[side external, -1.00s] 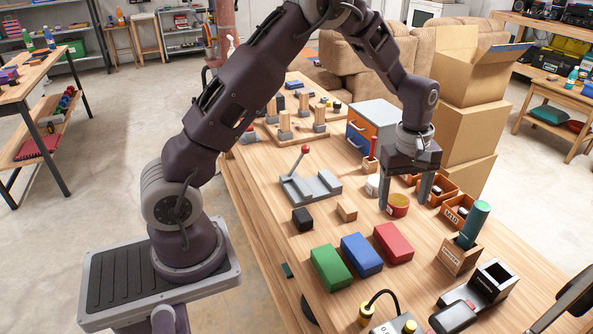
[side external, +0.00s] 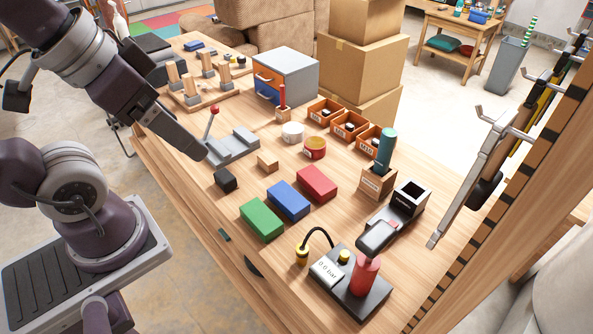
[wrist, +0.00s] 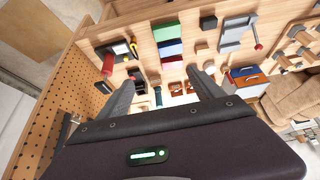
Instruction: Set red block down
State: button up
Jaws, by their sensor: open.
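The red block (side external: 317,183) lies flat on the wooden workbench (side external: 330,230), at the right end of a row beside the blue block (side external: 288,200) and the green block (side external: 262,219). The row also shows in the wrist view, with the red block (wrist: 172,60) beyond the blue one (wrist: 170,47). My gripper (wrist: 162,77) is open and empty, its two fingers spread well apart. It is raised clear of the bench and away from the red block.
A black cube (side external: 226,180) and a small wooden block (side external: 267,162) lie near the row. A grey lever fixture (side external: 232,146), a red tin (side external: 315,148) and orange bins (side external: 349,126) stand behind. A gauge unit (side external: 345,285) stands in front. Hanging tools (side external: 480,170) are at right.

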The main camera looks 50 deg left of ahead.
jog(key=m+g, duration=0.6)
jog(key=m, duration=1.3)
send_over(317, 179)
jog(key=f, duration=2.6)
jog(key=shift+s+a+f, duration=0.25)
jog(key=shift+s+a, duration=0.05)
jog(key=f, duration=0.6)
jog(key=shift+w+d+f, duration=0.2)
jog(key=shift+w+f, duration=0.15)
jog(key=shift+f, duration=0.05)
grip_shut()
jog(key=shift+r, duration=0.15)
